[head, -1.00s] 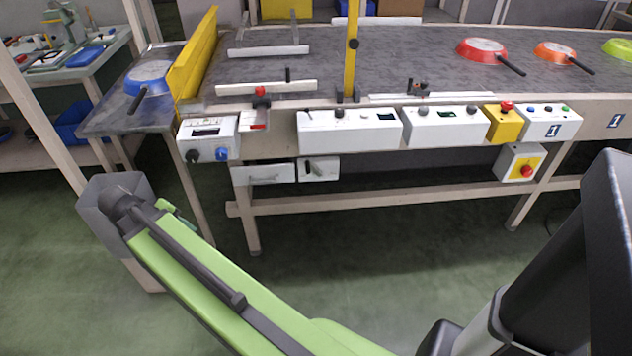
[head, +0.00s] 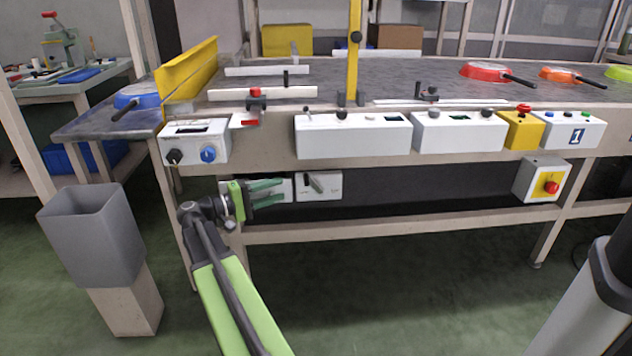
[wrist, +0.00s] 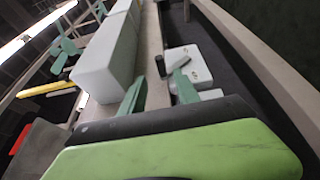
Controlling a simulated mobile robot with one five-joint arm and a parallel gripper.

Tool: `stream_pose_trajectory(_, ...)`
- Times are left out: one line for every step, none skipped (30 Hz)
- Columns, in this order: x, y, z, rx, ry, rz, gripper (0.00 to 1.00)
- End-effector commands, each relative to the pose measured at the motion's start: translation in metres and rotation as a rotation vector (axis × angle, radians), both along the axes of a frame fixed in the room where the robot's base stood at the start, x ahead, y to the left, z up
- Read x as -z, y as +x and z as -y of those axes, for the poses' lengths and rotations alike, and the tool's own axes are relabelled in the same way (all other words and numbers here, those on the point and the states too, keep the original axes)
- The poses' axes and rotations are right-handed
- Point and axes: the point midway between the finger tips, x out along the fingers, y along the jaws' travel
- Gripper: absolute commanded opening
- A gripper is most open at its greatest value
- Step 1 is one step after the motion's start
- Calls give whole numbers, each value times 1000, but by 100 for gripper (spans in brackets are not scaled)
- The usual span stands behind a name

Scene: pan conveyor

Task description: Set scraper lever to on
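A small white box (head: 328,188) hangs under the conveyor's front edge and carries a short lever (head: 315,184) with a dark end, tilted up and left. I cannot read any label that marks it as the scraper lever. The box also shows in the wrist view (wrist: 201,72), with the lever (wrist: 178,64) standing out from it. My gripper (head: 284,191) is open and empty, its green fingers pointing right, just left of that box. It partly covers a second low white box (head: 282,187). In the wrist view my gripper (wrist: 160,82) has its fingers apart, short of the lever.
White control boxes (head: 352,146) with knobs line the conveyor front above my gripper. A conveyor rail (head: 400,229) runs below. A grey bin (head: 92,240) stands at left. Pans, including a red one (head: 484,72), lie on the belt.

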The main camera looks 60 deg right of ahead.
Motion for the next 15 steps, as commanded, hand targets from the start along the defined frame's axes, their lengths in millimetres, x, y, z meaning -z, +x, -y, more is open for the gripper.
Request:
stream_pose_trajectory(0,-8,12,4,0,0,38)
stream_pose_trajectory(-1,-13,18,4,1,1,38)
stream_pose_trajectory(-1,-18,27,4,1,1,38)
stream_pose_trajectory(-1,-22,34,4,1,1,38)
stream_pose_trajectory(-1,-26,40,4,1,1,38)
stream_pose_trajectory(-1,-31,49,3,1,1,38)
stream_pose_trajectory(-1,-35,55,4,1,1,38)
stream_pose_trajectory(-1,-39,62,3,1,1,38)
stream_pose_trajectory(-1,-45,70,4,1,1,38)
stream_pose_trajectory(-2,-48,76,3,1,1,38)
stream_pose_trajectory(-2,-51,82,3,1,1,38)
stream_pose_trajectory(-2,-56,89,3,1,1,38)
stream_pose_trajectory(-2,-58,93,3,1,1,38)
stream_pose_trajectory(-2,-61,98,2,1,1,38)
stream_pose_trajectory(-2,-64,103,2,1,1,38)
